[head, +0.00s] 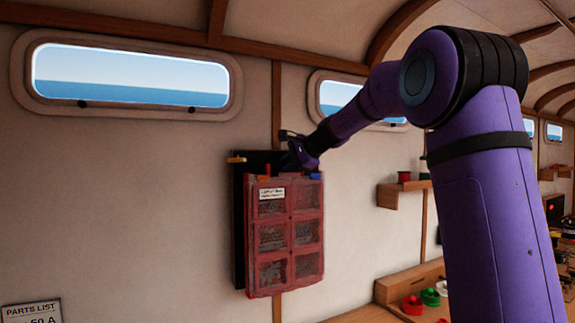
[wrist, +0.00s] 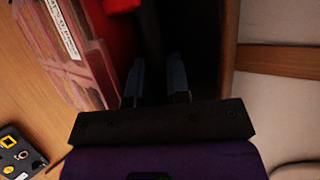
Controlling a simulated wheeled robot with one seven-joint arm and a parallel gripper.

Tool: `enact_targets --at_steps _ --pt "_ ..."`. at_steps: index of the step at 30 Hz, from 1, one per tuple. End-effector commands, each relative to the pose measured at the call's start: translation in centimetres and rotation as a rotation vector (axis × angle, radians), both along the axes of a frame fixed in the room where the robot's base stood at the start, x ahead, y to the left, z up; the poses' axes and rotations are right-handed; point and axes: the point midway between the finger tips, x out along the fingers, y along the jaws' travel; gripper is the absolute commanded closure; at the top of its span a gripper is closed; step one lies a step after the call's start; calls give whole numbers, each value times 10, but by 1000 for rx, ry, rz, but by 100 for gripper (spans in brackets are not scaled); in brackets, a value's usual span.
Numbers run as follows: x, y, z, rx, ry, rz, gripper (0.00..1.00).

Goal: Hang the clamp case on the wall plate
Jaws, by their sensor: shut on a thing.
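The clamp case (head: 285,235) is a red, see-through case with several compartments and a white label, upright against the wall. It also shows in the wrist view (wrist: 62,55), at the upper left. The wall plate (head: 239,220) is a dark panel behind it, showing along the case's left side and above its top. My gripper (head: 300,158) is at the top of the case, its fingertips hidden in the head view. In the wrist view, its two fingers (wrist: 155,82) reach into shadow beside the case, shut on its dimly seen top part. Whether the case rests on the plate is hidden.
A small orange-yellow piece (head: 236,159) sticks out at the plate's top left. A wooden shelf (head: 402,192) with small items is to the right, above a bench with red and green items (head: 430,297). A parts list sign (head: 32,312) is at lower left.

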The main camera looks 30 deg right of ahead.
Motion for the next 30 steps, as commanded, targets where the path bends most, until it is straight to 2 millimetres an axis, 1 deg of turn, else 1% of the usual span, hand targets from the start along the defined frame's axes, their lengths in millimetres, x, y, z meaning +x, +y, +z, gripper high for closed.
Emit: enact_targets --at_steps 1,30 --pt "0 0 2 0 -5 0 100" --pt "0 0 -11 -1 -5 -1 100"
